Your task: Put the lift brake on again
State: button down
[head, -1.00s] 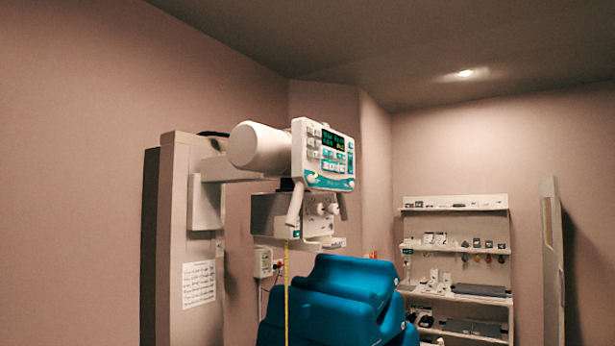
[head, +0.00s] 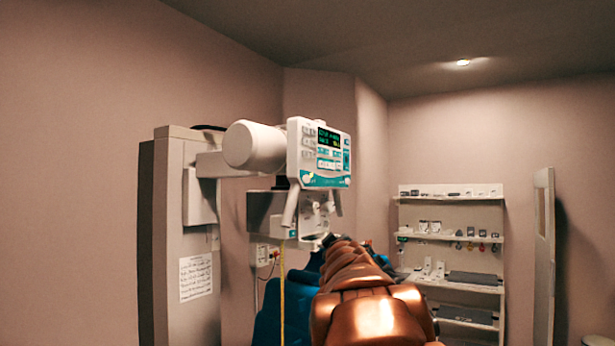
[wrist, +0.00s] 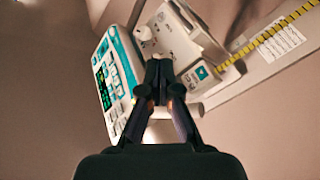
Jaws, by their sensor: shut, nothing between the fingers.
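A white X-ray head with a control panel (head: 328,160) hangs from a column arm; its green display and buttons also show in the wrist view (wrist: 110,85). Below the panel is a collimator box (head: 265,212) with white knobs (head: 312,209). A small box with a teal label (wrist: 201,73) sits beside the knobs in the wrist view. I cannot tell which control is the lift brake. My gripper (wrist: 158,72) is shut and empty, its tips in front of the collimator area. In the head view my copper arm hides part of it.
The grey column (head: 192,240) with a paper sheet stands at the left. A yellow tape (head: 282,300) hangs below the collimator. Blue cushions (head: 268,318) are partly hidden behind my arm. Shelves (head: 450,238) and an open door (head: 543,260) are at the right.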

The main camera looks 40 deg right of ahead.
aim_at(307, 179)
jog(key=d+r+n+t+y+p, duration=0.2)
jog(key=r+n+t, duration=0.5)
jog(key=r, duration=0.8)
jog(key=shift+s+d+r+n+y, duration=0.3)
jog(key=shift+d+n+y, duration=0.2)
jog(key=shift+d+n, duration=0.55)
jog(key=shift+w, duration=0.15)
jog(key=w+a+b, duration=0.1)
jog(key=w+a, duration=0.1)
jog(key=w, duration=0.6)
jog(key=shift+a, duration=0.3)
jog(key=shift+w, duration=0.2)
jog(key=shift+w+a, duration=0.1)
jog(key=shift+w, duration=0.2)
